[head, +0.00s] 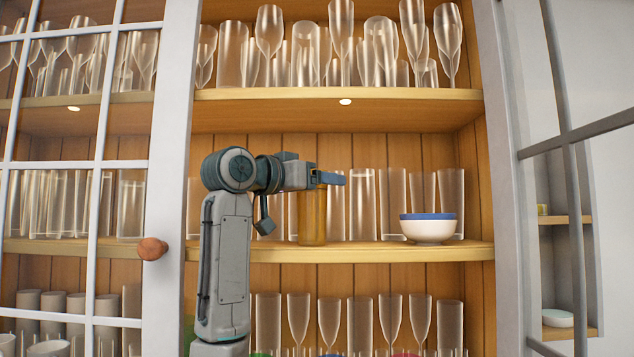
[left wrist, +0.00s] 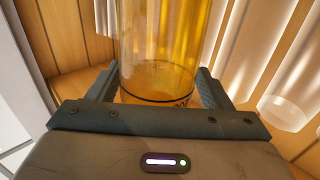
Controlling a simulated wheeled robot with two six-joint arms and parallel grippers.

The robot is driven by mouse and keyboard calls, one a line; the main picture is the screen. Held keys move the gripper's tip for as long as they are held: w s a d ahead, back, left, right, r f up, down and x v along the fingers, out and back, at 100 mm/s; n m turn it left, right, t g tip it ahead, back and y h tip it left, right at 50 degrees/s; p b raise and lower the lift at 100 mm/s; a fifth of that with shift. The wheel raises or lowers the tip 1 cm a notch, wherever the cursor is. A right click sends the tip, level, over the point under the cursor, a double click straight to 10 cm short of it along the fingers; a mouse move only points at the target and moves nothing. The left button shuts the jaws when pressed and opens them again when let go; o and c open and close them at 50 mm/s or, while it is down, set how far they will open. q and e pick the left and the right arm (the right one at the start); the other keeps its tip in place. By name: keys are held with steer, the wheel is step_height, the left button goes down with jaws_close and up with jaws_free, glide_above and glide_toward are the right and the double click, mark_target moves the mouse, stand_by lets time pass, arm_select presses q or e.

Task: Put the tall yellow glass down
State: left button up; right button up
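The tall yellow glass (head: 312,217) is upright at the middle shelf, its lower end level with the shelf board (head: 370,252). I cannot tell whether its base touches the board. My left gripper (head: 328,178) reaches in from the left and is at the upper part of the glass. In the left wrist view the yellow glass (left wrist: 160,45) sits between the two fingers (left wrist: 160,88), which lie against its sides. My right gripper is not in view.
Clear glasses (head: 362,205) stand behind and right of the yellow glass. A white bowl with a blue rim (head: 428,230) stands further right. Other shelves hold stemmed glasses (head: 269,32). A glazed door (head: 97,150) with a wooden knob (head: 152,249) is at left, an open door at right.

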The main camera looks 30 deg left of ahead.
arm_select(q)
steer(key=b+v, duration=0.7)
steer(key=v, duration=0.5)
steer(key=shift+r, duration=0.2)
